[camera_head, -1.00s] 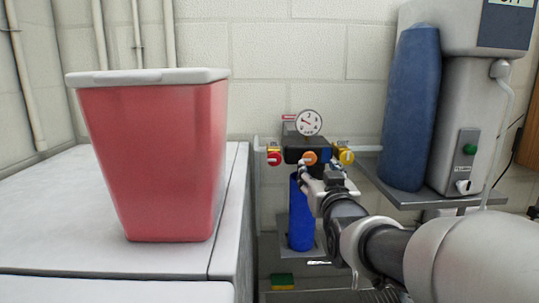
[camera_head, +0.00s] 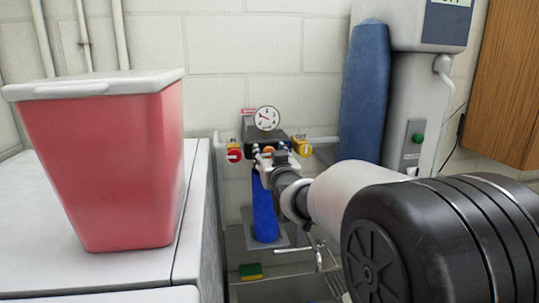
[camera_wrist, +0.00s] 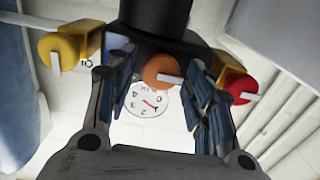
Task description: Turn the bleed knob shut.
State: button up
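A dark valve block (camera_head: 276,139) on the wall carries a row of knobs. The orange knob (camera_wrist: 162,71) is in the middle, with a pale bar across its face; it shows in the head view (camera_head: 268,149), partly covered by my gripper. I cannot read a label marking the bleed knob. My gripper (camera_wrist: 160,84) is open, with its two blue-padded fingers on either side of the orange knob; I see gaps to both fingers. The red knob (camera_head: 234,155) is left in the head view and the yellow knob (camera_head: 305,147) right. A round gauge (camera_head: 267,118) sits above.
A blue cylinder (camera_head: 265,215) stands below the block. A red bin (camera_head: 105,170) stands on the white cabinet top (camera_head: 190,215) at left. A tall blue cylinder (camera_head: 362,95) and a grey unit (camera_head: 410,110) are at right. A green-yellow sponge (camera_head: 250,271) lies low down.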

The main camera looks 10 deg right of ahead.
jog(key=c, duration=0.9)
jog(key=shift+o, duration=0.2)
jog(key=shift+f+m+b, duration=0.1)
jog(key=shift+m+b, duration=0.3)
jog(key=shift+b, duration=0.35)
jog(key=m+b, duration=0.2)
jog(key=b, duration=0.1)
jog(key=shift+f, duration=0.1)
jog(key=m+b, duration=0.4)
jog(key=b, duration=0.1)
jog(key=shift+d+m, duration=0.15)
jog(key=shift+m, duration=0.15)
jog(key=m+b, duration=0.3)
jog(key=m, duration=0.7)
jog(key=shift+b, duration=0.3)
jog(key=shift+m, duration=0.4)
